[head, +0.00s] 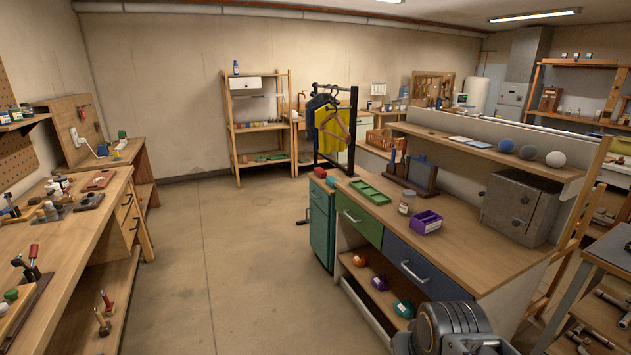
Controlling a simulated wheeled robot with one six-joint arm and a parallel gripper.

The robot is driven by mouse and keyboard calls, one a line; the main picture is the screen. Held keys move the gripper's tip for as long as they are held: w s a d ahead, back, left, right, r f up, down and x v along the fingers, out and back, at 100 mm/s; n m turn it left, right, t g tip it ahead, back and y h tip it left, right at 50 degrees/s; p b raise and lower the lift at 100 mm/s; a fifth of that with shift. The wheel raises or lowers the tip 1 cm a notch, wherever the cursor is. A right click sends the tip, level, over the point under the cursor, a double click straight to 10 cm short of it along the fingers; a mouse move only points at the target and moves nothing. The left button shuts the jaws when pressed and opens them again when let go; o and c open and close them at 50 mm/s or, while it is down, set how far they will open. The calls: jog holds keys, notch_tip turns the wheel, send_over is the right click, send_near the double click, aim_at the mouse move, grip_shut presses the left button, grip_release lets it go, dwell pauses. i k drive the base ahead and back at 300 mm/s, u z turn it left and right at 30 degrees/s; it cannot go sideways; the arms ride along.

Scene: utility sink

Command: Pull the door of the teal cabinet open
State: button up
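The teal cabinet (321,228) stands at the far left end of the workbench, just right of the picture's middle, and its top holds a few small red and green items. Its teal front looks flush and closed, though it is small and seen at a slant. A dark bar-like piece (303,218) sticks out beside its left edge; I cannot tell whether it is the door's handle. My gripper is not in view. Only a grey and orange part of my arm shows at the bottom, well short of the cabinet.
A clothes rack (353,125) stands behind the cabinet. Another bench (75,235) runs along the left. The concrete floor (230,270) between them is clear.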

aim_at(318, 222)
jog(key=u, duration=0.25)
jog(key=i, duration=2.35)
jog(key=u, duration=0.55)
jog(key=i, duration=2.2)
jog(key=u, duration=0.2)
